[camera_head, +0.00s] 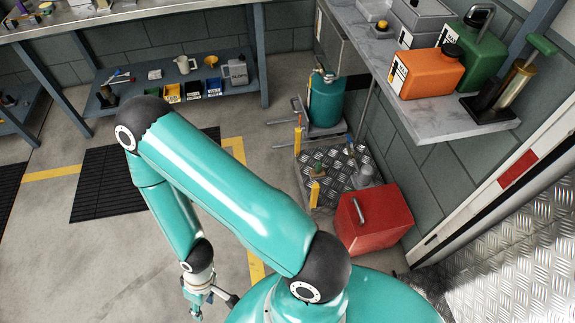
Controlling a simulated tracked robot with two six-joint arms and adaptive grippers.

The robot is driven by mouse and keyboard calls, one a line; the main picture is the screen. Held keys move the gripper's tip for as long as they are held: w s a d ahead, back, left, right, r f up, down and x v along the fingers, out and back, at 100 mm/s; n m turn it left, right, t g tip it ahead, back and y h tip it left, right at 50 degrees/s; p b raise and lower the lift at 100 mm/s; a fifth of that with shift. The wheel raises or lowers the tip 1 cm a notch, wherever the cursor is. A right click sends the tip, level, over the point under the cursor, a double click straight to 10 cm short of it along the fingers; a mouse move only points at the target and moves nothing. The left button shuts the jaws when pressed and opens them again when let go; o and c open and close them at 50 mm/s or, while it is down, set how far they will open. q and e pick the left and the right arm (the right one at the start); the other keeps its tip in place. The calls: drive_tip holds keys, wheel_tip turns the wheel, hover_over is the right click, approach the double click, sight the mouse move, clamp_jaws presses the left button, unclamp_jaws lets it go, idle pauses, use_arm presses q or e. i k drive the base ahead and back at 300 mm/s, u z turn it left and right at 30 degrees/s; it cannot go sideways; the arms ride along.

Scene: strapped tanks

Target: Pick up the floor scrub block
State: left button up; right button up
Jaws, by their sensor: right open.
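I cannot clearly make out the floor scrub block. A small brownish block with a green upper part (317,170) lies on the tread-plate platform right of centre, and I cannot tell if it is the scrub block. My right gripper (213,304) hangs low at the bottom, left of centre, above the bare floor. It is open, with nothing seen between its fingers. It is well to the left of and below the small block in the picture. My left gripper is not in view.
A red canister (374,219) stands by the tread-plate platform (338,161), which has yellow posts. A teal tank (326,99) stands behind. A wall shelf (430,115) holds orange and green canisters. A workbench (160,13) is at the back.

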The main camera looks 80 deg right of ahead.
sight(317, 174)
drive_tip(key=i, duration=1.65)
drive_tip(key=z, duration=2.9)
drive_tip(key=k, duration=0.6)
drive_tip(key=z, duration=0.3)
drive_tip(key=i, duration=1.6)
drive_tip(key=u, duration=0.3)
